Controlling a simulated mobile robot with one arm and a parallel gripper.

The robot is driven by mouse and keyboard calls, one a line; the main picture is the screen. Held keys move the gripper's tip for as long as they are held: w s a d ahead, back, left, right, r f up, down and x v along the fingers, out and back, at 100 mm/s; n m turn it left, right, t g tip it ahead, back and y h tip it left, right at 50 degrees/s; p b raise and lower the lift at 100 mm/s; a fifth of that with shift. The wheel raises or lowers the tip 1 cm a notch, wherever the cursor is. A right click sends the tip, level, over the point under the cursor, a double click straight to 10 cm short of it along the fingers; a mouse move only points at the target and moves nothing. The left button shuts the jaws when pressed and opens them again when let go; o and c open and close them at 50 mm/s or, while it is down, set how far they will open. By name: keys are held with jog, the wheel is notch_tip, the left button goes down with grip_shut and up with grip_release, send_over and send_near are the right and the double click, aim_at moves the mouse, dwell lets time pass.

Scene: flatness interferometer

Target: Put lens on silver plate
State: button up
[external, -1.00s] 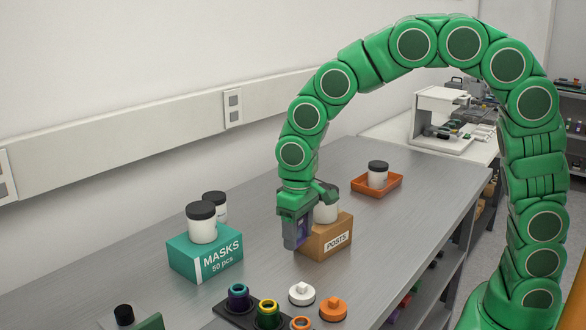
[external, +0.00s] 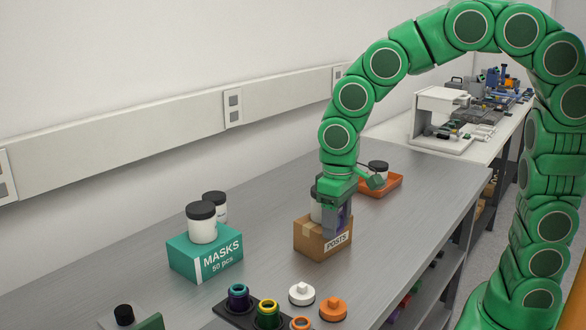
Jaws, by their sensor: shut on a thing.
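I cannot make out a silver plate for certain. A grey flat piece (external: 108,325) with a black-topped part shows at the lower left edge, cut off by the frame.
A teal MASKS box (external: 205,255) with jars stands left. An orange tray (external: 382,187) holds a jar. A white instrument (external: 440,115) stands behind.

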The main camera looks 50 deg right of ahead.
jog(key=w+a+r+n, duration=0.2)
jog(key=w+a, duration=0.7)
jog(key=a, duration=0.4)
jog(key=n, duration=0.2)
send_over(125, 316)
jog(key=s+d, duration=0.5)
jog(key=d, duration=0.2)
jog(key=shift+f, duration=2.4)
jog(key=shift+w+a+f, duration=0.5)
jog(key=shift+w+f, duration=0.05)
jog(key=shift+f, duration=0.3)
jog(key=shift+w+a+f, duration=0.5)
jog(key=shift+a+f, duration=0.05)
jog(key=shift+f, duration=0.35)
jog(key=shift+w+a+f, duration=0.5)
jog(key=shift+w+f, duration=0.05)
jog(key=shift+f, duration=0.3)
jog(key=shift+w+a+f, duration=0.2)
jog(key=shift+w+f, duration=0.05)
jog(key=shift+f, duration=1.6)
